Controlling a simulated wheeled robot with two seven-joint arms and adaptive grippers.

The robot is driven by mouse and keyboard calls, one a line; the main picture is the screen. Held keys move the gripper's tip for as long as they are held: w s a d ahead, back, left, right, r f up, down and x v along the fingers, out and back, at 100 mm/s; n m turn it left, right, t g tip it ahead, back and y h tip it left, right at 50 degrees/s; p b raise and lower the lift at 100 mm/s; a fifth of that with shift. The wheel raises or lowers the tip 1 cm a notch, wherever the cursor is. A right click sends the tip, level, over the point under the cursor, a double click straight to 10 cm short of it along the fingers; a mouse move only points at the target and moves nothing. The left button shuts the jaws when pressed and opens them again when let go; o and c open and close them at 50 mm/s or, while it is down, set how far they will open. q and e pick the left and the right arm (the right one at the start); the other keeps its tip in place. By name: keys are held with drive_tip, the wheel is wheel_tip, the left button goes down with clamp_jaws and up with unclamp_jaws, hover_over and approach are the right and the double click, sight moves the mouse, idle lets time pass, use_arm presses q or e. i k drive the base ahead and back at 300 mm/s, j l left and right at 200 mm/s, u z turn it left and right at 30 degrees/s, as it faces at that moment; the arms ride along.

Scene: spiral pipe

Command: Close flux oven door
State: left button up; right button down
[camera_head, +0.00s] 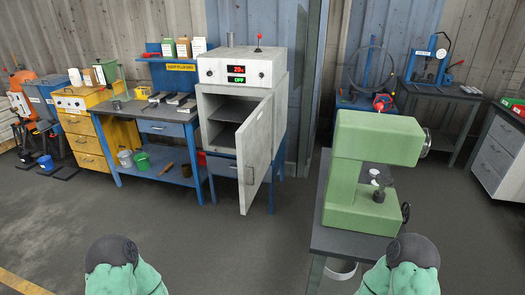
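The flux oven (222,95) is a pale grey box on a blue stand against the back wall. Its control panel (241,70) shows a red and a green display reading "OFF". The oven door (255,152) is hinged on the right and stands wide open toward me, showing the dark inside with a shelf (231,112). Two green rounded arm parts with dark caps, mine, show at the bottom edge, left and right, well in front of the oven. No gripper fingers show, and nothing touches the door.
A green machine (345,165) stands on a dark table (335,240) at right, close to the door's right side. A blue workbench (150,112) with tools and buckets below adjoins the oven on the left. Open grey floor (190,240) lies in front of the oven.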

sight(254, 139)
drive_tip(key=i+j, duration=0.15)
drive_tip(key=j, duration=0.2)
drive_tip(key=i+j, duration=0.2)
drive_tip(key=j, duration=0.15)
drive_tip(key=i+j, duration=0.15)
drive_tip(key=j, duration=0.2)
